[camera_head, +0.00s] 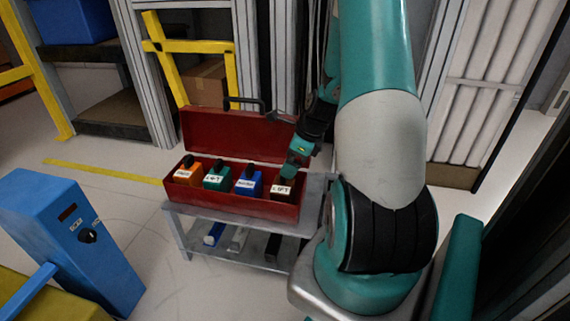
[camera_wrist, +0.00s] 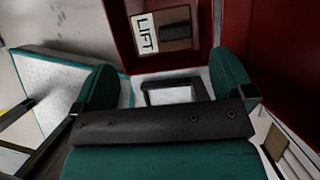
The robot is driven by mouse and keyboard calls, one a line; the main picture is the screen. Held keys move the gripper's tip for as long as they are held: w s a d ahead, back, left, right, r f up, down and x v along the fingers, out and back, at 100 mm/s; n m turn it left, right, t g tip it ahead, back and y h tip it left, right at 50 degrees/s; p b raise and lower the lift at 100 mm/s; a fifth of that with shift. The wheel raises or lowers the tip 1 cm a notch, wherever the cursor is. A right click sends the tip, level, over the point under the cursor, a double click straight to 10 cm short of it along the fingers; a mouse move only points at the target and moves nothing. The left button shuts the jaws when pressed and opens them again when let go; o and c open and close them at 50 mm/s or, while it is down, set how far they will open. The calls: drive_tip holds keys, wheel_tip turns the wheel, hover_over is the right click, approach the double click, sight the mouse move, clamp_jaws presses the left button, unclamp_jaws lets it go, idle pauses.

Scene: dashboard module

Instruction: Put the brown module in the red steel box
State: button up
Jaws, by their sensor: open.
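The red steel box (camera_head: 225,201) stands open on a grey metal table, with its lid raised at the back. The brown module (camera_head: 281,192) sits in the box's right end compartment, with a white LIFT label and a black handle. It also shows in the wrist view (camera_wrist: 178,45) at the top, inside the red walls. My gripper (camera_head: 291,169) is just above the brown module in the head view. In the wrist view my gripper (camera_wrist: 166,82) has its two green fingers wide apart with no module between them. The module's lower part is hidden in the box.
Orange (camera_head: 187,175), green (camera_head: 216,179) and blue (camera_head: 248,183) modules fill the box's other places. The raised lid (camera_head: 240,132) stands close behind my gripper. A lower shelf of the table (camera_head: 180,209) holds several bars. A blue control post (camera_head: 75,240) stands at left.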

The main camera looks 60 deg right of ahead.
drive_tip(key=w+a+r+n+g+y, duration=0.1)
drive_tip(key=w+a+r+n, duration=0.1)
drive_tip(key=a+r+n, duration=0.65)
drive_tip(key=w+a+r+n+g+y, duration=0.15)
drive_tip(key=a+r+n, duration=0.45)
drive_tip(key=a+n, duration=0.6)
drive_tip(key=s+a+r+n+g, duration=0.1)
drive_tip(key=s+a+r+n, duration=0.2)
drive_tip(key=s+a+n, duration=0.4)
drive_tip(key=s+a+r+n, duration=0.4)
drive_tip(key=s+a+n, duration=0.4)
drive_tip(key=a+n, duration=0.3)
drive_tip(key=shift+s+a+g+p, duration=0.15)
drive_tip(key=shift+a+g+p, duration=0.2)
drive_tip(key=shift+a, duration=0.35)
